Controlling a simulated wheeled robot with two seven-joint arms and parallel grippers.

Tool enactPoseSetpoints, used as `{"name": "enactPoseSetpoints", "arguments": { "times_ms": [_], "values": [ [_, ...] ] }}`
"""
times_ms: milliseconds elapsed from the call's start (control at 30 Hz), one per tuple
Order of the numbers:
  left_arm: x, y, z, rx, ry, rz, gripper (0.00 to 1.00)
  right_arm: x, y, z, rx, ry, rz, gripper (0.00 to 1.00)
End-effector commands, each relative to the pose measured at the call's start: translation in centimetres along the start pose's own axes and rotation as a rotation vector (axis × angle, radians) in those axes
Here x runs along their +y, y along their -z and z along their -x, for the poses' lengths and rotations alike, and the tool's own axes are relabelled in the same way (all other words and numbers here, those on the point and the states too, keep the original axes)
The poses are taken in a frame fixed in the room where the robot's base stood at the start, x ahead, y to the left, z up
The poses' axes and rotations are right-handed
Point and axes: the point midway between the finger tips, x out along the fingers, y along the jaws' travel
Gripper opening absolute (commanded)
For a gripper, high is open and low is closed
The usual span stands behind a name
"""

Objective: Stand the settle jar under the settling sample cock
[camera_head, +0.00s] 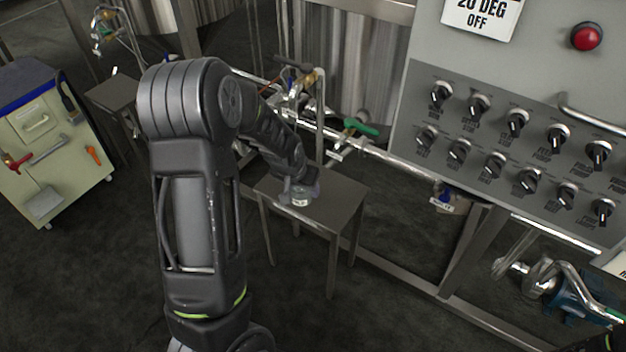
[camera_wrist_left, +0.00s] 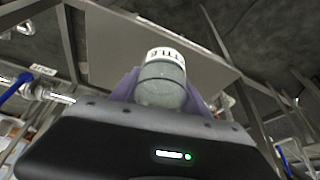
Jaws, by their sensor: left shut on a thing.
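The settle jar (camera_head: 300,199) is a small clear jar with a white lettered band. It shows larger in the left wrist view (camera_wrist_left: 163,82), between two purple finger pads. My left gripper (camera_head: 300,188) is shut on it, over a small grey stand (camera_head: 333,207). I cannot tell whether the jar touches the stand top. My right gripper is not in view.
A control panel (camera_head: 500,150) with several black knobs fills the right. A green-handled valve (camera_head: 360,128) is on the pipe just beyond the stand. Another small stand (camera_head: 112,91) is at the back left. A tool cart (camera_head: 60,150) is at far left.

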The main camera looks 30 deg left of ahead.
Motion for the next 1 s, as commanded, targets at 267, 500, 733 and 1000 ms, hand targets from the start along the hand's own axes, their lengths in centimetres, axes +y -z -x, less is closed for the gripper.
{"name": "enactPoseSetpoints", "arguments": {
  "times_ms": [267,500,733,1000],
  "values": [
    [0.0,6.0,-2.6,0.001,0.001,-0.001,0.09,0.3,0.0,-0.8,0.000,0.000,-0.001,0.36],
    [0.0,7.0,-2.9,0.000,-0.001,0.000,0.09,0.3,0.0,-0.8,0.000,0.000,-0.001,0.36],
    [0.0,6.8,-3.2,-0.001,0.000,0.000,0.09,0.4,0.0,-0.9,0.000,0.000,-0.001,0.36],
    [0.0,5.6,-6.1,0.000,0.000,0.000,0.09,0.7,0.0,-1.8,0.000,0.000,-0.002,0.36]
  ]
}}
